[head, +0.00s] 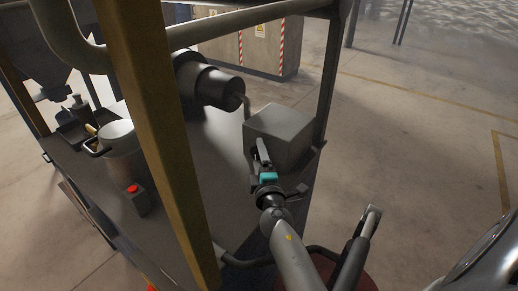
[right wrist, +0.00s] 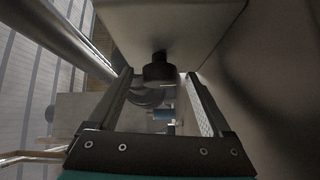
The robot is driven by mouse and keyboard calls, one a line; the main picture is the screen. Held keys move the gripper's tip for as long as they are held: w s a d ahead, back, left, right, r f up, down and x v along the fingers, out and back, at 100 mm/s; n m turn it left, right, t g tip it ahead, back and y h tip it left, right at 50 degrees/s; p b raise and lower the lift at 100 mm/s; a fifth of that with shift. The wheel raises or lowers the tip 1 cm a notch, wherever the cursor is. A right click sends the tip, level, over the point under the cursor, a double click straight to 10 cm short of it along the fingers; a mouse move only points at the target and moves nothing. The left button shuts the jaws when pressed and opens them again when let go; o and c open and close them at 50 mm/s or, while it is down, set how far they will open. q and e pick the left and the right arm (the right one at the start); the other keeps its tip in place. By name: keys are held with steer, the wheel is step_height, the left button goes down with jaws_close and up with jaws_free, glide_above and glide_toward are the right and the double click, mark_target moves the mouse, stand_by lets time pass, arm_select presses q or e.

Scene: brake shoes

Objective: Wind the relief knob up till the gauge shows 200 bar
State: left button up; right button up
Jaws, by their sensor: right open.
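The dark round knob (right wrist: 158,69) sticks out from a face of the grey block in the right wrist view. The grey block (head: 283,132) also stands at the bench's right side in the head view, where the knob is hidden. My right gripper (head: 264,152) is at the block's near face. In the right wrist view its two fingers (right wrist: 159,75) are open, with the knob between their tips in the picture. Clear gaps show on both sides, and I cannot tell how deep the knob sits between them. No readable gauge face shows. My left gripper is not in view.
A yellow post (head: 158,130) stands left of my right arm. A dark frame post (head: 330,80) rises behind the block. A motor-like cylinder (head: 212,86), a grey pot (head: 117,137) and a red-button box (head: 136,199) are on the bench. Open floor lies to the right.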

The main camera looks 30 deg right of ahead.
steer(key=shift+w, duration=0.1)
steer(key=shift+c, duration=0.7)
jaws_close()
steer(key=shift+r+p, duration=0.2)
steer(key=shift+p, duration=0.95)
steer(key=shift+f+n, duration=0.15)
steer(key=shift+n, duration=0.15)
